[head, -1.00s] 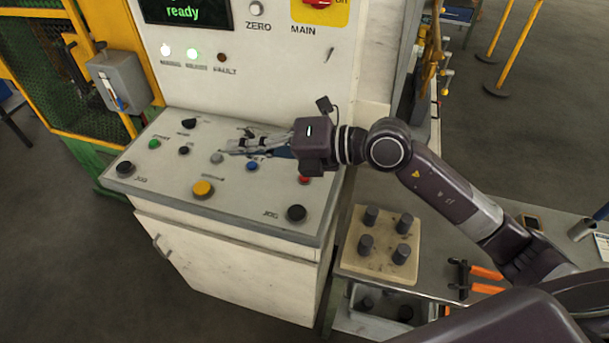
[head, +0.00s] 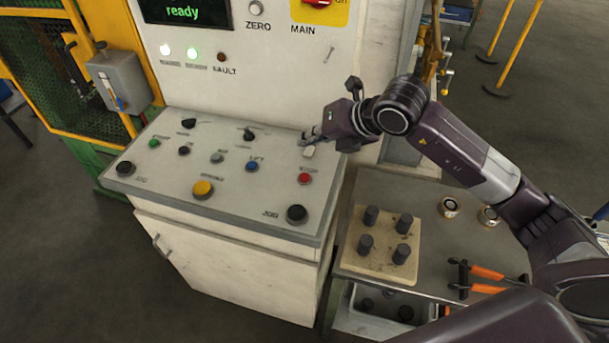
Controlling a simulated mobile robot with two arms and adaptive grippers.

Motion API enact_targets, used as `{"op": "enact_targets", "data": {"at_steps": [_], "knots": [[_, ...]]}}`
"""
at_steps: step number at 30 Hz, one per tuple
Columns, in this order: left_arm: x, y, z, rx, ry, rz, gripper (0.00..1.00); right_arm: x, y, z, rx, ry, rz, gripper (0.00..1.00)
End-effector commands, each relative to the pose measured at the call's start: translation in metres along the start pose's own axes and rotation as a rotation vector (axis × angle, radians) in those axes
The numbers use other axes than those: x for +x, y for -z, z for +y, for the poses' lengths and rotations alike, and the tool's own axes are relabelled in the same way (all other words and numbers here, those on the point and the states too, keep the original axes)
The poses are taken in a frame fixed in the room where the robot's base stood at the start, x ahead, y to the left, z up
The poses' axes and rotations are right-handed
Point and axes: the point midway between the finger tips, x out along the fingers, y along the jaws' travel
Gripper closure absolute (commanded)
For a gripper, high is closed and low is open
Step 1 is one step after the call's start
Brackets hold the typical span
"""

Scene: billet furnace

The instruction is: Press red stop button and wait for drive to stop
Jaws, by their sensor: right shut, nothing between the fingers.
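The red stop button (head: 305,178) stands at the right side of the sloped control panel (head: 240,205), in full view under its label. My right gripper (head: 307,148) is shut and empty. In the picture it sits just above the stop button, with a gap between its fingertips and the button. The display (head: 187,12) reads "ready" in green. Two lamps (head: 192,52) below the display are lit, and the fault lamp (head: 221,57) is dark. My left gripper is out of view.
Other controls share the panel: a yellow button (head: 203,189), a blue button (head: 252,167), a green button (head: 154,143) and black knobs (head: 297,214). A side table at the right holds a block with pegs (head: 378,258) and orange-handled tongs (head: 487,272).

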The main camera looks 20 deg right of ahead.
Motion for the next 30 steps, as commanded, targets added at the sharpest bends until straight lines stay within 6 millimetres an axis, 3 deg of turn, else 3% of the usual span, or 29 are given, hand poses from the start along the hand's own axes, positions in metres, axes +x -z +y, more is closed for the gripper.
{"op": "enact_targets", "data": {"at_steps": [17, 21, 30], "knots": [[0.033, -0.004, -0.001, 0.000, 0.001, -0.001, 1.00, 0.046, 0.034, -0.034, 0.000, 0.001, 0.002, 1.00], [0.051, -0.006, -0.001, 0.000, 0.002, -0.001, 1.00, 0.058, 0.043, -0.042, 0.000, -0.001, 0.000, 1.00], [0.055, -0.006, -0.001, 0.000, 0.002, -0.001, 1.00, 0.061, 0.044, -0.044, 0.000, -0.001, 0.000, 1.00]]}}
